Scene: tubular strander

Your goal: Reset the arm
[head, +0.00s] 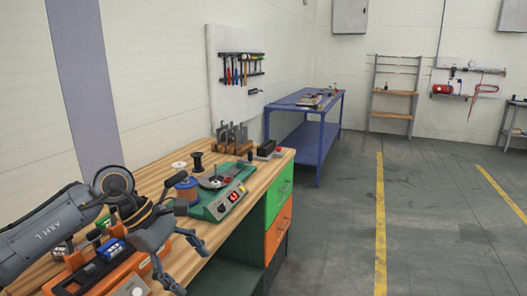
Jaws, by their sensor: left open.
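My left arm comes in from the left, over the near part of the wooden workbench. My left gripper (186,262) is open, with its two dark fingers apart and nothing seen between them. It is over the bench's front edge, beside an orange device (107,276) that my arm partly covers. My right arm and right gripper are not in view.
The workbench (152,180) holds a green machine (220,203) with a red display, and several spools and tools. Green and orange drawers (278,228) are below. A blue table (303,107) and shelves (393,95) stand farther back. The grey floor (345,220) right of the bench is clear.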

